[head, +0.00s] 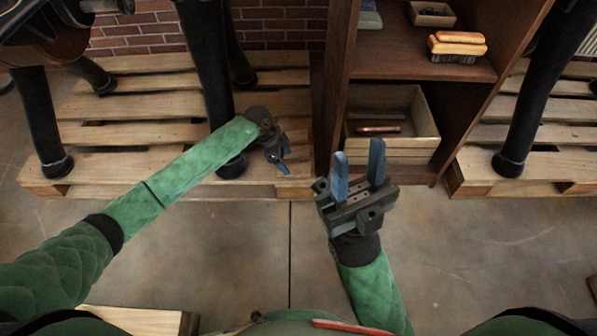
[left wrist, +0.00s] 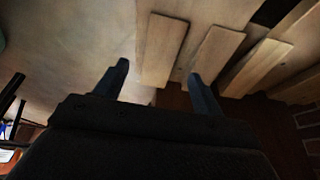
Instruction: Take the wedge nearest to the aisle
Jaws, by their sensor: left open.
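I cannot make out a wedge for certain in either view. My left gripper (head: 284,160) is over the front right end of the left pallet, beside the shelf unit. Its blue fingers are apart with nothing seen between them; the left wrist view shows the open fingers (left wrist: 158,80) too, with pallet slats beyond them. My right gripper (head: 359,168) is in front of the shelf unit. Its two blue fingers point up and stand apart, with nothing between them.
A brown shelf unit (head: 338,95) holds a brush (head: 457,46), a small box (head: 431,14) and a wooden crate (head: 392,145) with a copper-coloured bar (head: 378,129). Slatted pallets stand left (head: 115,135) and right (head: 480,165), bearing dark machine legs. The concrete floor between is clear.

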